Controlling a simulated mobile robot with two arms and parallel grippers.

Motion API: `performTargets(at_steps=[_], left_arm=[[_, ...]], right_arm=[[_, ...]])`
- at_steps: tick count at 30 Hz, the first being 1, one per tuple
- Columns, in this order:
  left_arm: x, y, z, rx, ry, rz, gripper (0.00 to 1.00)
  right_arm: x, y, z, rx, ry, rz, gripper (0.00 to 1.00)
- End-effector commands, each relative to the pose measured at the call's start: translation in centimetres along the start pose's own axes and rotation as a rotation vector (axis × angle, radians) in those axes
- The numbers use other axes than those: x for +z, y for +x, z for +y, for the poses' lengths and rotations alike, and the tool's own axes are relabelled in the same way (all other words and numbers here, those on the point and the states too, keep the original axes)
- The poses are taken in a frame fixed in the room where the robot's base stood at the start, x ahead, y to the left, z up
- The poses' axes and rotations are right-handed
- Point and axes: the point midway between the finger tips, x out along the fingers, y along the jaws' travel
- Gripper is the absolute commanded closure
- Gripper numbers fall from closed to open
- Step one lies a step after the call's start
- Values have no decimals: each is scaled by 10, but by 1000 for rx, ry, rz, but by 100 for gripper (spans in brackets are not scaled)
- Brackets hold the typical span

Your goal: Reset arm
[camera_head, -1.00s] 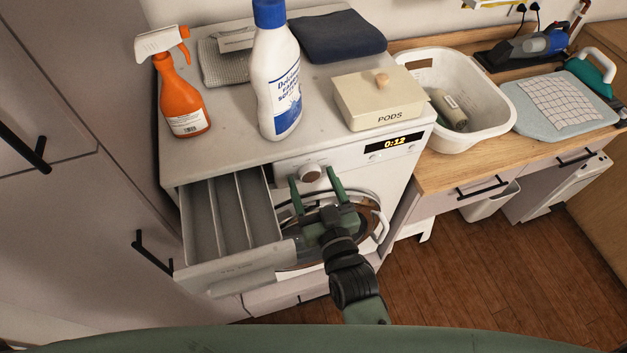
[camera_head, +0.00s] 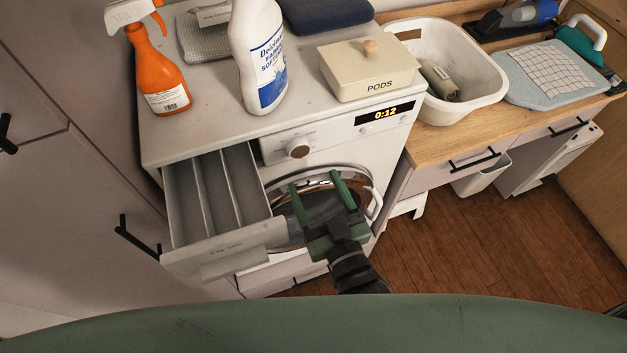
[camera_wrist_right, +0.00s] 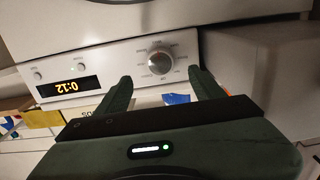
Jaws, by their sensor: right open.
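My right gripper (camera_head: 321,197) is open and empty in front of the washing machine (camera_head: 345,143), below its control panel and beside the open drawer. Its two green fingers also show in the right wrist view (camera_wrist_right: 160,88), spread apart with nothing between them. The detergent drawer (camera_head: 222,250) is pulled out to the left of the gripper, and its compartments look empty. The round knob (camera_head: 298,148) sits on the panel above the gripper, and the display reads 0:12. The round door is partly hidden behind my gripper. My left gripper does not show.
On the machine top stand an orange spray bottle (camera_head: 160,75), a white detergent bottle (camera_head: 262,60), a pods box (camera_head: 368,72) and folded cloths (camera_head: 325,14). Open floor (camera_head: 440,245) lies to the right.

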Motion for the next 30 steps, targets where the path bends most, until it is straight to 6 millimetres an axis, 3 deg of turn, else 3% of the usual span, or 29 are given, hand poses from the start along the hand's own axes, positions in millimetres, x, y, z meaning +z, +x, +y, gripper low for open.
performTargets(at_steps=[13, 17, 20, 23, 26, 30], left_arm=[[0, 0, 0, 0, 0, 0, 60], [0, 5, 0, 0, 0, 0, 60], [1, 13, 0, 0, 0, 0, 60], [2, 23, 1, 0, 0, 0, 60], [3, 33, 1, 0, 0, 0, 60], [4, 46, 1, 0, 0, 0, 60]], right_arm=[[1, 0, 0, 0, 0, -2, 32], [30, 0, -2, -11, -2, -48, 32], [86, -3, -5, -28, -5, -141, 32], [160, -13, -6, -48, -8, -271, 32], [236, -31, -2, -59, -9, -409, 32], [337, -69, 9, -62, -6, -607, 32]])
